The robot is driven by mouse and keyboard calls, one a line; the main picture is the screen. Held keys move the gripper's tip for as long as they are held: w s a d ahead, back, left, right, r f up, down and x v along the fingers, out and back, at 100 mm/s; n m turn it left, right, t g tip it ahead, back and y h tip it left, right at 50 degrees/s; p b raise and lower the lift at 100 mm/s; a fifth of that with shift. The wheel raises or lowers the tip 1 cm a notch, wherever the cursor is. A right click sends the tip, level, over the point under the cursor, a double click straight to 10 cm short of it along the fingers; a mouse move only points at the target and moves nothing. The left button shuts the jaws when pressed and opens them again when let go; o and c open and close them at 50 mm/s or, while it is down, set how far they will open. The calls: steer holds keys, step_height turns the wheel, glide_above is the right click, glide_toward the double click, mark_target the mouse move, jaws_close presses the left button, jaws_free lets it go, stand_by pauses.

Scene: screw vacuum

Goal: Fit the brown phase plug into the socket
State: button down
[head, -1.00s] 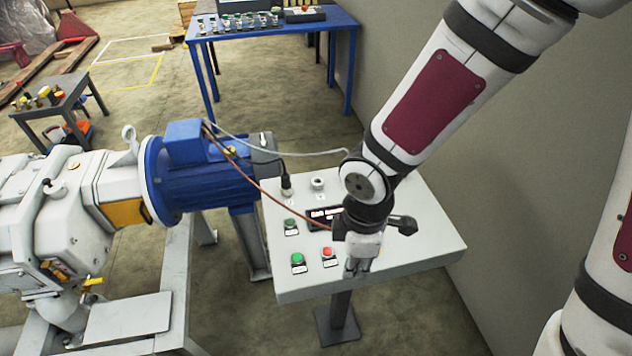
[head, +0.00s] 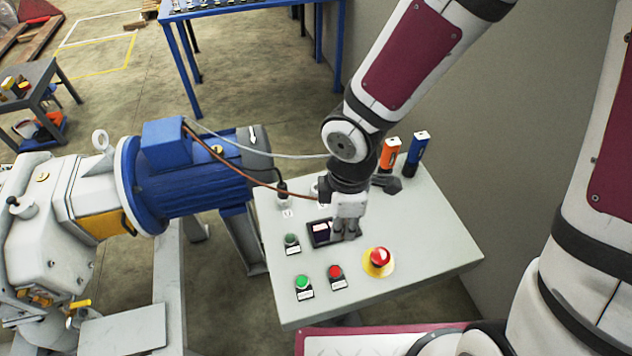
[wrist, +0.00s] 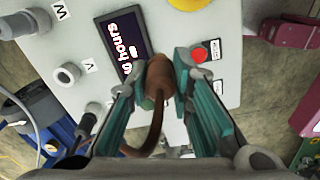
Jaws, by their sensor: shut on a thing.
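The brown phase plug (wrist: 158,82) is clamped between the teal fingers of my gripper (wrist: 166,88) in the wrist view, its brown cable curving down. In the head view my gripper (head: 345,236) hangs over the panel near the display; the plug is hidden there. In the head view a dark plug (head: 283,192) sits at the left socket; a neighbouring socket (head: 315,189) is partly hidden by my wrist.
The panel (head: 435,235) carries a display (head: 320,232), green and red buttons, and a red emergency stop (head: 378,258). Orange (head: 389,154) and blue (head: 414,152) cylinders stand at its back. The brown cable (head: 262,178) runs to the blue motor (head: 190,180); a grey cable passes behind my arm.

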steer(key=w+a, duration=0.1)
steer(key=w, duration=0.4)
steer(key=w+a+f, duration=0.1)
steer(key=w+a, duration=0.1)
steer(key=w, duration=0.2)
steer(key=w+a, duration=0.1)
steer(key=w, duration=0.4)
steer(key=shift+w+a+f, duration=0.2)
steer(key=shift+w+f, duration=0.05)
steer(key=shift+w, duration=0.05)
steer(key=shift+f+p, duration=0.65)
steer(key=shift+f, duration=1.1)
steer(key=shift+f, duration=0.15)
steer(key=c, duration=1.4)
jaws_free()
